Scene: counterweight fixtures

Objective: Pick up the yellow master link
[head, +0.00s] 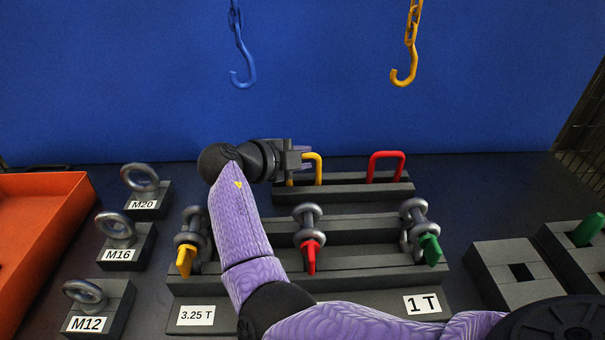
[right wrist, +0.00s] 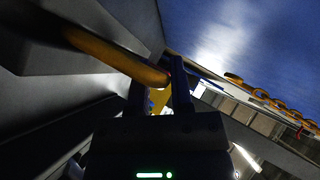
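The yellow master link (head: 319,169) stands upright in the rear dark rack, on its left side. My right gripper (head: 304,156) reaches it from the left at the upper part of the link and hides some of it. In the right wrist view, the yellow bar (right wrist: 120,58) runs in from the upper left to the fingers (right wrist: 161,92). The fingers are close together with yellow between them, and they look shut on the link. The link still sits in the rack. My left gripper is in neither view.
A red link (head: 386,167) stands in the same rack (head: 345,188) to the right. Shackles with yellow, red (head: 310,250) and green pins stand in front. Eye bolts (head: 117,228) and an orange bin (head: 40,215) are at left. Blue (head: 242,75) and yellow (head: 405,70) hooks hang behind.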

